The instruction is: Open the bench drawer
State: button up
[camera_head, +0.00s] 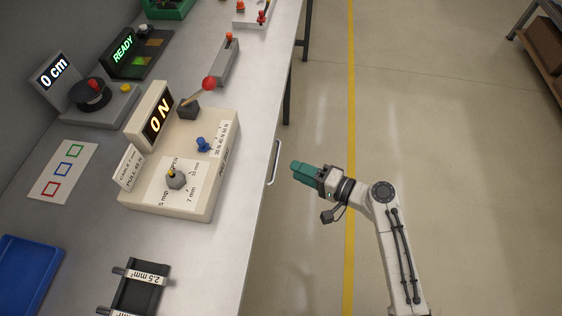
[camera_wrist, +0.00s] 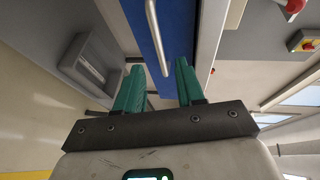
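The bench drawer's blue front (camera_wrist: 184,25) shows in the wrist view, with a pale metal bar handle (camera_wrist: 165,45) running across it. In the head view the handle (camera_head: 275,162) sticks out from the bench's right edge, and the drawer front is hidden under the top. My gripper (camera_head: 296,168) has green fingers and is just right of the handle, apart from it. In the wrist view my gripper (camera_wrist: 160,78) is open, with a clear gap between the fingers. The handle lies ahead of that gap, not held. The drawer looks shut.
A blue tray (camera_head: 25,270) and a dark 2.5 mm² holder (camera_head: 140,290) stand nearer. The floor right of the bench is clear, with a yellow line (camera_head: 350,100).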

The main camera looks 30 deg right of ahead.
jog(key=x, duration=0.6)
jog(key=shift+w+a, duration=0.2)
jog(key=shift+c, duration=0.4)
grip_shut()
jog(key=shift+f, duration=0.1)
